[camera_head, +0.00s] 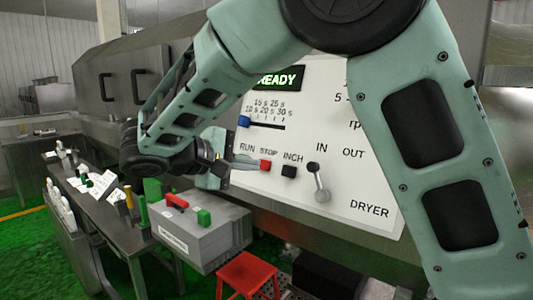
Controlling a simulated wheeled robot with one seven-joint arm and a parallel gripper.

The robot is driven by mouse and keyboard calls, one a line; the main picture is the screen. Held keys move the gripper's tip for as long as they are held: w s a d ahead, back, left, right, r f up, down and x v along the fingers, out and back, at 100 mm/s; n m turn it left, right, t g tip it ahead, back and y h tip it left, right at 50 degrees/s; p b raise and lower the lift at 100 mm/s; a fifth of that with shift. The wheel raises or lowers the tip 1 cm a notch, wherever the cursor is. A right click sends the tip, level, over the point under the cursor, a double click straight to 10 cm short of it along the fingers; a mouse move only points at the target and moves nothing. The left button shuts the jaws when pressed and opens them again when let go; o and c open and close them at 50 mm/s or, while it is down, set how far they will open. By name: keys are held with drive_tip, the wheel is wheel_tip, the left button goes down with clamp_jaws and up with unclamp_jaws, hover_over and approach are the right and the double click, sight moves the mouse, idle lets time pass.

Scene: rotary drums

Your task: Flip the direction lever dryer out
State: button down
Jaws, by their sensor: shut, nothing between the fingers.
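The direction lever (319,183) is a short grey metal lever with a dark round knob on the white DRYER panel (375,185). It tilts up and slightly left, under the IN label, with the OUT label to its right. My gripper (250,163) is shut and empty. Its tips are in front of the panel by the red STOP button (265,165), left of the lever and apart from it. I cannot tell whether the tips touch the panel. My arm hides the panel's upper left and part of its right side.
A black INCH button (289,171) sits between the STOP button and the lever. A blue slider handle (244,122) is above. A grey box (200,235) with red and green parts stands below my gripper. A red stool (247,275) stands on the floor.

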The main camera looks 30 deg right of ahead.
sight(318, 182)
drive_tip(key=shift+w+a+r, duration=0.1)
drive_tip(key=shift+w+r, duration=0.2)
drive_tip(key=shift+r, duration=0.05)
drive_tip(key=d+f+p, duration=0.1)
drive_tip(key=d+p, duration=0.1)
drive_tip(key=d, duration=0.1)
drive_tip(key=s+d+p, duration=0.1)
drive_tip(key=d+p, duration=0.1)
drive_tip(key=d, duration=0.2)
drive_tip(key=s+d+f+p, duration=0.1)
drive_tip(key=d+p, duration=0.1)
drive_tip(key=d, duration=0.2)
drive_tip(key=shift+s+d+f, duration=0.1)
drive_tip(key=shift+s+f, duration=0.05)
drive_tip(key=shift+f, duration=0.15)
drive_tip(key=shift+s+m, duration=0.1)
drive_tip(key=shift+m, duration=0.2)
drive_tip(key=shift+d+r+b, duration=0.1)
drive_tip(key=shift+r+b, duration=0.05)
drive_tip(key=shift+b, duration=0.3)
